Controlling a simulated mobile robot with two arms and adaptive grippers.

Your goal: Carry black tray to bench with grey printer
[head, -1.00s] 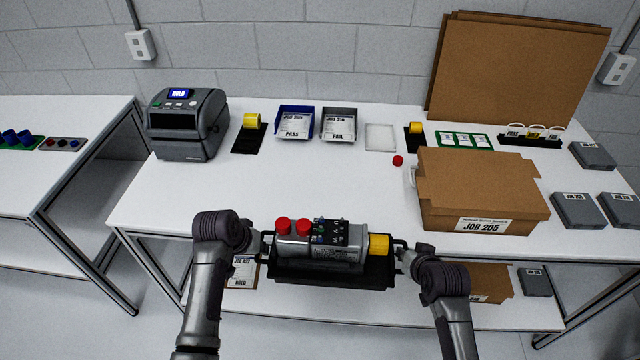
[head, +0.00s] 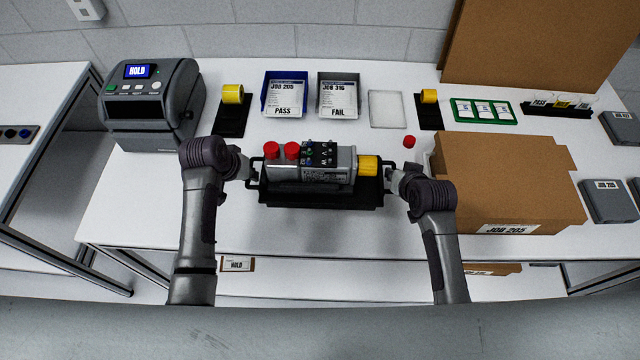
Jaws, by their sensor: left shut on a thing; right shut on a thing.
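The black tray (head: 320,199) is held level between my two grippers, over the front part of the white bench (head: 130,210). It carries a grey cylindrical servo encoder (head: 312,173) with two red caps on top and a yellow end at the right. My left gripper (head: 251,172) is shut on the tray's left handle. My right gripper (head: 393,180) is shut on its right handle. The grey printer (head: 152,103) with a HOLD screen stands at the bench's back left. I cannot tell whether the tray touches the bench top.
A cardboard box (head: 505,180) labelled JOB 205 stands close to the right of my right arm. Blue PASS (head: 284,95) and grey FAIL (head: 338,96) bins stand behind the tray. A small red cap (head: 409,141) lies between tray and box. Bench surface left of my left arm is clear.

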